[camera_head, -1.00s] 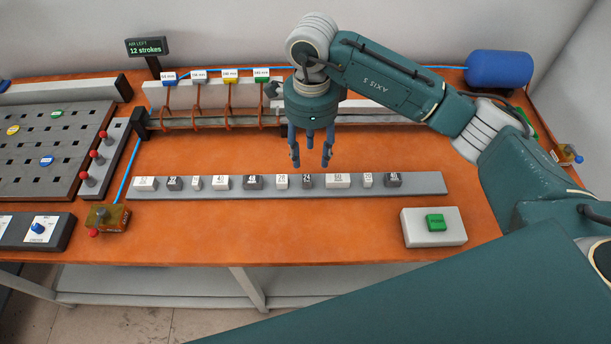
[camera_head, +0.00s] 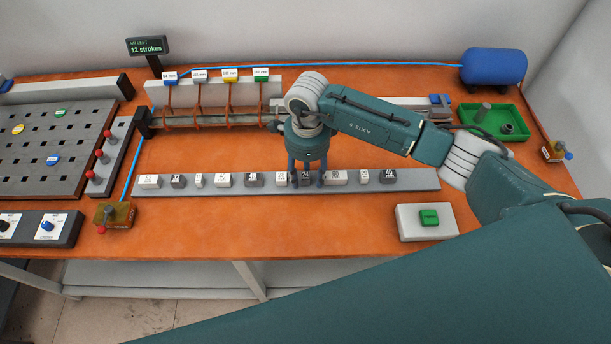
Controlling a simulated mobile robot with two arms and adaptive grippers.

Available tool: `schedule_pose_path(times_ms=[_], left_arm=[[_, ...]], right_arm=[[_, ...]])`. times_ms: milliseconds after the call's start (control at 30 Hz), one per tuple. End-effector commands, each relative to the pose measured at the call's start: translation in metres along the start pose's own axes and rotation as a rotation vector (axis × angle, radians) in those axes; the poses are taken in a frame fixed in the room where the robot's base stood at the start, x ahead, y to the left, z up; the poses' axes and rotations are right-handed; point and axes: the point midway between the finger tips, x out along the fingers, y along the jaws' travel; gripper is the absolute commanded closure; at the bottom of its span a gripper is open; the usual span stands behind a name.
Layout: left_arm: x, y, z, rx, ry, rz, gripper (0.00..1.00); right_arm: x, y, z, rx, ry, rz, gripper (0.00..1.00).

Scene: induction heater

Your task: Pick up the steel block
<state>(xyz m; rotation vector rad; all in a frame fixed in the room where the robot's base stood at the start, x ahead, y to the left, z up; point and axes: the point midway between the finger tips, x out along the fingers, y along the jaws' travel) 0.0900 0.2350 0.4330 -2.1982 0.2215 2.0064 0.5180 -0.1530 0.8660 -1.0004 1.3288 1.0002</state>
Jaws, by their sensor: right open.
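A row of small numbered blocks, some white and some dark grey, sits on a long grey rail (camera_head: 420,184). My right gripper (camera_head: 306,183) points down at the rail, open, with its fingers on either side of a small dark block (camera_head: 306,175). The fingers partly hide the neighbouring white block (camera_head: 281,178) and the larger white block (camera_head: 336,177). I cannot tell whether the fingertips touch the dark block. My left gripper is not in view.
Behind the rail is a bar with copper coils (camera_head: 230,119) and coloured tags. A green tray (camera_head: 519,138) holds cylindrical parts at the right, near a blue tank (camera_head: 493,66). A green button box (camera_head: 427,221) stands front right. A lever box (camera_head: 115,216) stands front left.

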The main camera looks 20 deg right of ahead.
Motion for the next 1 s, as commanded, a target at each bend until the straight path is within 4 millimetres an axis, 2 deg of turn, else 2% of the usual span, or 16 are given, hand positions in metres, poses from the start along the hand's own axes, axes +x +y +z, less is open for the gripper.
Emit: schedule_pose_path(times_ms=[33,233,667,867,1000], left_arm=[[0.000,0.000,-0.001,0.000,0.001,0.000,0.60],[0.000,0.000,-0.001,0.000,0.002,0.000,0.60],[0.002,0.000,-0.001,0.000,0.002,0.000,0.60],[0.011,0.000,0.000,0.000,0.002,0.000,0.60],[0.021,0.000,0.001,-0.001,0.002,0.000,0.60]], right_arm=[[0.000,0.000,0.000,0.000,0.000,0.000,0.60],[0.000,0.000,0.000,0.000,0.000,0.000,1.00],[-0.007,-0.001,0.000,0.000,-0.001,-0.002,1.00],[-0.033,-0.002,0.001,-0.001,-0.003,-0.006,1.00],[-0.068,-0.003,0.001,-0.002,-0.003,-0.008,1.00]])
